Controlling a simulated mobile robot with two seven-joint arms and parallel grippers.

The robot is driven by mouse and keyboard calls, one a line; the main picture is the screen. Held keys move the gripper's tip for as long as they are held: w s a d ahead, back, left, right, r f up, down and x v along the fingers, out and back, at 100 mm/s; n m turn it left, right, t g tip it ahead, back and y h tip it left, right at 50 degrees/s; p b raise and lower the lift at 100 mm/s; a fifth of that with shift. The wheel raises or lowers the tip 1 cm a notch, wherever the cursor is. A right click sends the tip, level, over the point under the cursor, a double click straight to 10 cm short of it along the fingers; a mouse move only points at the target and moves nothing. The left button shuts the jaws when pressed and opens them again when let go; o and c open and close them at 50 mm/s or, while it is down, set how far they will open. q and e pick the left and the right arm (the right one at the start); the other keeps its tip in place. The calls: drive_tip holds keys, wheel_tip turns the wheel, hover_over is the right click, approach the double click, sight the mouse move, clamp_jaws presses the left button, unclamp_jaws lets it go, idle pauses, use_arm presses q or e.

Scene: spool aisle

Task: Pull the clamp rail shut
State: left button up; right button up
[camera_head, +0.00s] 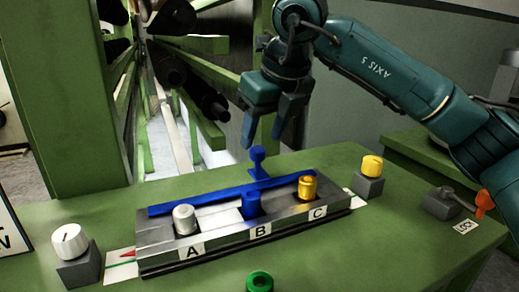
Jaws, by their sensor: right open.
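The blue clamp rail (200,199) lies along the back edge of a grey metal fixture (222,238) on the green bench. A blue handle knob (258,154) stands up behind the middle of the rail. The fixture holds a silver piece (184,218) at A, a blue piece (251,203) at B and a gold piece (307,187) at C. My right gripper (264,138) points down with its fingers apart, just above the handle knob. Nothing shows between the fingers. Whether a finger touches the knob, I cannot tell. My left gripper is out of view.
A white knob (69,242) stands left of the fixture and a yellow knob (372,166) right of it. An orange-tipped lever (483,203) is at the far right. A green ring (260,282) sits in front. Green beams with dark rollers (205,98) rise behind at left.

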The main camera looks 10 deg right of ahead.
sight(258, 148)
drive_tip(key=shift+x, duration=1.75)
clamp_jaws()
